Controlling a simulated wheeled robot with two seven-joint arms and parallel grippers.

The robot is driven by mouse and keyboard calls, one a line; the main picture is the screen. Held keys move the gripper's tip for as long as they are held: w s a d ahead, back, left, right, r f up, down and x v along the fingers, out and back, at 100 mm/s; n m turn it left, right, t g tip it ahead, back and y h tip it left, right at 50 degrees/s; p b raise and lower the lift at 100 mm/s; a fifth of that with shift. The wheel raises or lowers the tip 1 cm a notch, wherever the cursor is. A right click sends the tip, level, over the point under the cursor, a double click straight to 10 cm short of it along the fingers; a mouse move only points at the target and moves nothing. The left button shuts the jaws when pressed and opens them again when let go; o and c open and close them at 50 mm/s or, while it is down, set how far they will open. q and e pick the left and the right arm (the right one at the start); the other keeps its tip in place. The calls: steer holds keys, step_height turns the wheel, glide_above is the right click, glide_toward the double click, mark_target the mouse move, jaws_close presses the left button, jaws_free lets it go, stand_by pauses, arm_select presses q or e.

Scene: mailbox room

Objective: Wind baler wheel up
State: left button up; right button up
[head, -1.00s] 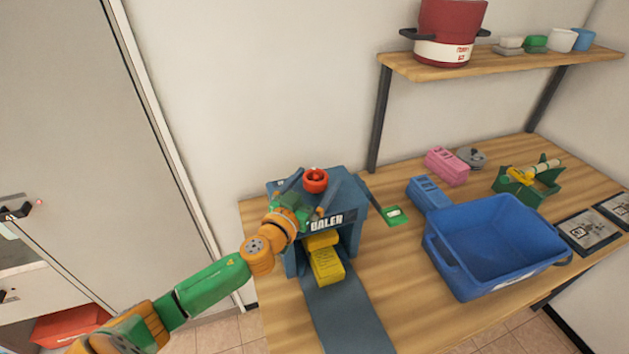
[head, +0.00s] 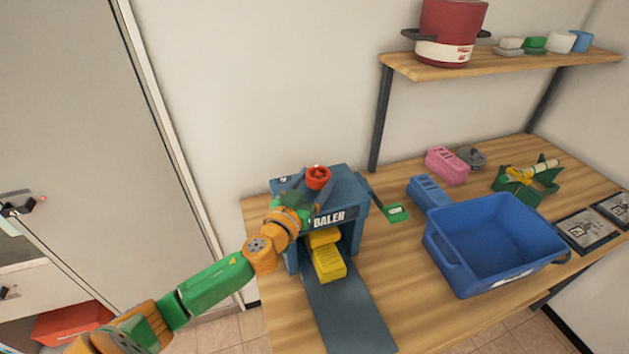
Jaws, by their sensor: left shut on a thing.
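The blue baler (head: 348,190) stands on the left part of the wooden table, its name on the front. Its red wheel (head: 318,177) sits on top. My left gripper (head: 310,190) is at the top of the baler, its fingers closed around the wheel from the near side. The wrist partly hides the baler's top left. Yellow blocks (head: 328,263) lie in the baler's front opening, on a dark grey strip (head: 345,310) running toward the table's front. My right gripper does not show.
A green-ended lever (head: 396,212) sticks out right of the baler. A blue crate (head: 487,235) stands to the right, with blue and pink blocks (head: 445,165) behind it. A shelf (head: 500,62) with a red pot (head: 449,35) hangs above.

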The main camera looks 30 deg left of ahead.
arm_select(q)
steer(key=shift+r+y, duration=0.1)
steer(key=shift+y, duration=0.2)
steer(key=shift+d+n+y+b, duration=0.15)
steer(key=shift+n+y+b, duration=0.6)
steer(key=shift+n+y, duration=0.05)
steer(key=n+g+y+b, duration=0.2)
steer(key=y+b, duration=0.1)
steer(key=b, duration=0.2)
steer(key=n+g+y+b, duration=0.2)
steer(key=n+y+b, duration=0.1)
steer(key=y+b, duration=0.1)
steer(key=d+n+g+y+b, duration=0.1)
steer(key=n+g+y+b, duration=0.2)
steer(key=b, duration=0.3)
steer(key=shift+w+f+y, duration=0.25)
steer(key=shift+w+y, duration=0.1)
steer(key=shift+y, duration=0.15)
steer(key=shift+d+r+n+g+y+b, duration=0.1)
steer(key=shift+r+n+g+y+b, duration=0.15)
steer(key=shift+n+g+y+b, duration=0.4)
steer(key=o, duration=1.3)
steer(key=shift+w, duration=0.1)
steer(key=shift+o, duration=0.2)
